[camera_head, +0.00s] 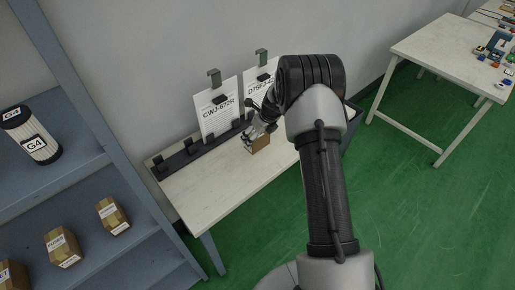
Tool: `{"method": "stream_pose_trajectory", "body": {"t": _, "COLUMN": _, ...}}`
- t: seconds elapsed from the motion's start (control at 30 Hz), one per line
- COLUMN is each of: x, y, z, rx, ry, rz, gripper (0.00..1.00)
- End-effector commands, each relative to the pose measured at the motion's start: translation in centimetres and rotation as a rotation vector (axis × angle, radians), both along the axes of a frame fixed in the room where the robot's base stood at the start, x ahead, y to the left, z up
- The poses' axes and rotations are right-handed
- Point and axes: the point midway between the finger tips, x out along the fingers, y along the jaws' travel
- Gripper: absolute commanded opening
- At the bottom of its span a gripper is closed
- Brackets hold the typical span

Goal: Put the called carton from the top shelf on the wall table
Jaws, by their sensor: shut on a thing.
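My gripper (258,131) is shut on a small brown carton (260,144) at the wall table (211,192). The carton is low over or on the pale tabletop, below the posted signs; I cannot tell whether it touches the surface. My arm hides part of the table's right side. One sign (217,111) reads CWJ-87ZR; a second sign (257,77) starts with D7S and is partly hidden by my arm. Several cartons stand on a blue-grey shelf (135,224) at the left, among them one labelled carton (112,215) and another (62,246).
A striped G4 cylinder (31,135) stands on a higher shelf board at the left. The shelf's upright is close to the wall table's left end. A second table (440,57) with small coloured items stands at the upper right. Green floor (400,200) is clear between.

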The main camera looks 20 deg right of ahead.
Motion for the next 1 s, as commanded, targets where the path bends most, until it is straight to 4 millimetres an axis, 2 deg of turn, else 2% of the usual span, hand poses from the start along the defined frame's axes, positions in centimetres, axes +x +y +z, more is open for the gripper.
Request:
{"method": "stream_pose_trajectory", "body": {"t": 0.1, "x": 0.1, "y": 0.0, "z": -1.3, "rx": -0.001, "ry": -0.002, "rz": 0.001, "gripper": 0.42}}
{"method": "stream_pose_trajectory", "body": {"t": 0.27, "x": 0.1, "y": 0.0, "z": -2.1, "rx": 0.000, "ry": -0.002, "rz": 0.000, "gripper": 0.42}}
{"method": "stream_pose_trajectory", "body": {"t": 0.5, "x": 0.1, "y": 0.0, "z": -5.7, "rx": 0.000, "ry": -0.001, "rz": 0.000, "gripper": 0.42}}
{"method": "stream_pose_trajectory", "body": {"t": 0.93, "x": 0.1, "y": 0.0, "z": -6.2, "rx": -0.001, "ry": -0.002, "rz": 0.001, "gripper": 0.42}}
{"method": "stream_pose_trajectory", "body": {"t": 0.97, "x": 0.0, "y": 0.0, "z": -6.2, "rx": 0.000, "ry": -0.001, "rz": 0.001, "gripper": 0.81}}
{"method": "stream_pose_trajectory", "body": {"t": 1.0, "x": 0.0, "y": 0.0, "z": -6.2, "rx": 0.000, "ry": -0.001, "rz": 0.001, "gripper": 0.84}}
